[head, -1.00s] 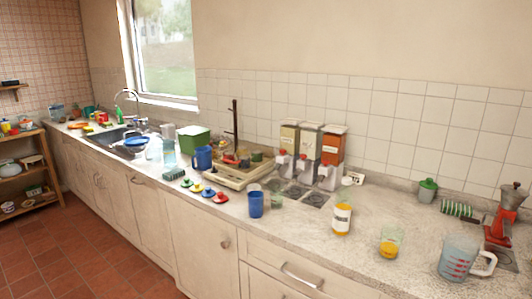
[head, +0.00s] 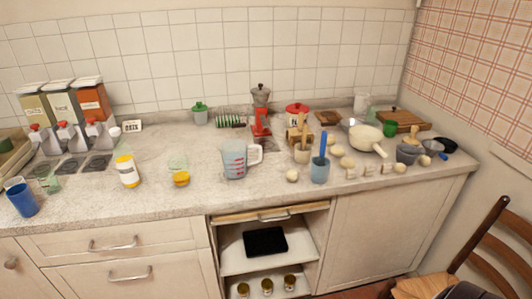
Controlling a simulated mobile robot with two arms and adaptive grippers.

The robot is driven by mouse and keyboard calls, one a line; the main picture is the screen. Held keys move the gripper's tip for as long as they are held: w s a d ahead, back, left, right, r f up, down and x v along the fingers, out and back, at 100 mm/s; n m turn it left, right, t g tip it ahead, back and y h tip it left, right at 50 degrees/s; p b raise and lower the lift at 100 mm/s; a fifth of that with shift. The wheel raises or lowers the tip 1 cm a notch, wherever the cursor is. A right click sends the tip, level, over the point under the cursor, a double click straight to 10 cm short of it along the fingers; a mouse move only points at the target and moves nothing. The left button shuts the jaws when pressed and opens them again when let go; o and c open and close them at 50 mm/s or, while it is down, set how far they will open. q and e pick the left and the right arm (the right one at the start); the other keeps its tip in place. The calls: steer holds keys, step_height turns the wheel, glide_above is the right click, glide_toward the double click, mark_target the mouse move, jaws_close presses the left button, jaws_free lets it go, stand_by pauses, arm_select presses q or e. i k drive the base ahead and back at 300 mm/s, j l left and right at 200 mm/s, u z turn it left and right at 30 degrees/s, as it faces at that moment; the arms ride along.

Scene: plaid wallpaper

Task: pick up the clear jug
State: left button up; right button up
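A clear jug (head: 234,160) with red markings and a white handle on its right stands upright on the speckled countertop, near the middle of the head view. Its contents, if any, cannot be made out. Neither of my grippers is in view, and nothing touches the jug.
A glass with yellow contents (head: 181,178) and a white-and-yellow bottle (head: 127,171) stand left of the jug. A red grinder (head: 261,117) is behind it. A blue-grey cup (head: 319,172) and an egg-like ball (head: 292,176) are to its right. Counter in front is clear. A chair (head: 490,245) is at right.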

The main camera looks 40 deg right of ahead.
mark_target(240, 159)
steer(key=z, duration=0.9)
